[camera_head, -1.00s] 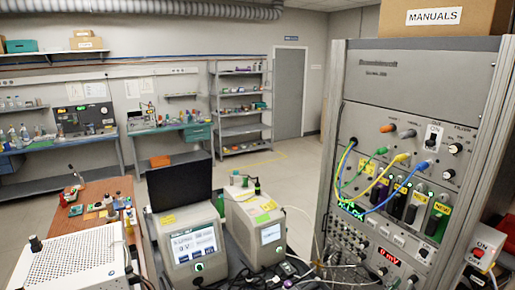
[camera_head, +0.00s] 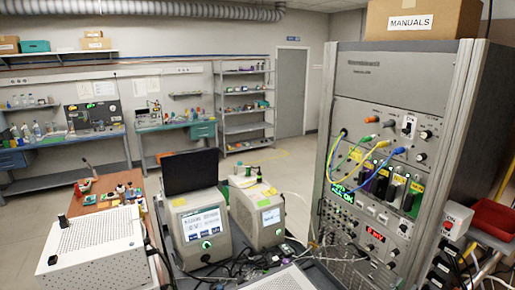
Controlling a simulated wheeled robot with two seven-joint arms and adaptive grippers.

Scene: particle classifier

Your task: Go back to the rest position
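I cannot make out my left or right gripper in the head view. The rack of instruments (camera_head: 385,95) stands at the right, with blue, yellow and green cables plugged into its front. A lit green display and a red number display show on it. A switch box (camera_head: 456,222) with a red button and an ON label is at the rack's lower right. Two beige instruments with screens, one on the left (camera_head: 197,222) and one on the right (camera_head: 257,212), stand left of the rack.
A white perforated box (camera_head: 95,250) and a wooden bench (camera_head: 115,190) with small items are at the left. A red bin (camera_head: 494,218) is at the right edge. Loose cables lie below the instruments. The floor (camera_head: 310,165) between the benches and the door is clear.

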